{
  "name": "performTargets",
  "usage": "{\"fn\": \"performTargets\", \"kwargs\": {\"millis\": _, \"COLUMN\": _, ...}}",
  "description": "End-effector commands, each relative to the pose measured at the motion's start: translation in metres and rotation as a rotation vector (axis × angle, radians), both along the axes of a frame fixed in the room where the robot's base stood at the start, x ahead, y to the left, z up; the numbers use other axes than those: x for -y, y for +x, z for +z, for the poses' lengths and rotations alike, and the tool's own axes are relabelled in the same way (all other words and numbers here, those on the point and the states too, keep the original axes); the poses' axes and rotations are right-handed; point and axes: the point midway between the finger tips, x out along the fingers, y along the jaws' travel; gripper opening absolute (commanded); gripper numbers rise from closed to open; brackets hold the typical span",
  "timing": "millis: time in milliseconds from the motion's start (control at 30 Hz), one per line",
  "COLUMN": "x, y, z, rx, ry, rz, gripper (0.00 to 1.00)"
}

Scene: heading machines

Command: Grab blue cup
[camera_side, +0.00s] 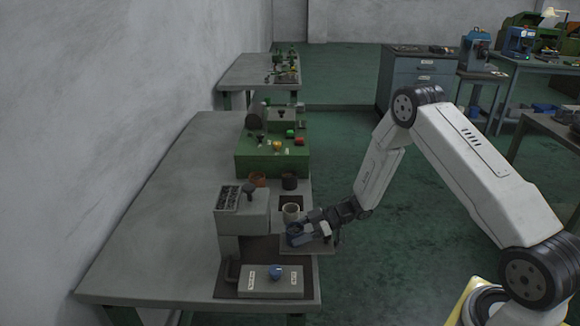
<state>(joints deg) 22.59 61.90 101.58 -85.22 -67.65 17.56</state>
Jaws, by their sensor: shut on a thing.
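The blue cup (294,238) is at the front end of my gripper (300,231), over the tray-like plate at the right edge of the table. It is small and dark in this view, and its lower part is hard to make out. My gripper reaches in from the right and is shut on the cup. I cannot tell whether the cup touches the surface below it.
A cream cup (291,213) stands just behind the blue cup. A black cup (289,181) and a brown cup (258,179) stand further back by a green machine (265,163). The table's left part is clear.

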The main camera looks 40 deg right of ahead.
Motion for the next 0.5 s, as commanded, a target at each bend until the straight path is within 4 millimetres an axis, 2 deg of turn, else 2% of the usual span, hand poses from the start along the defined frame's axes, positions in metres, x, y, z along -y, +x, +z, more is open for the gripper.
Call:
{"fn": "performTargets", "kwargs": {"millis": 200, "x": 0.0, "y": 0.0, "z": 0.014, "rx": 0.002, "ry": 0.0, "rz": 0.0, "gripper": 0.09}}
{"fn": "performTargets", "kwargs": {"millis": 500, "x": -0.001, "y": -0.042, "z": 0.012, "rx": -0.003, "ry": 0.002, "rz": -0.002, "gripper": 0.09}}
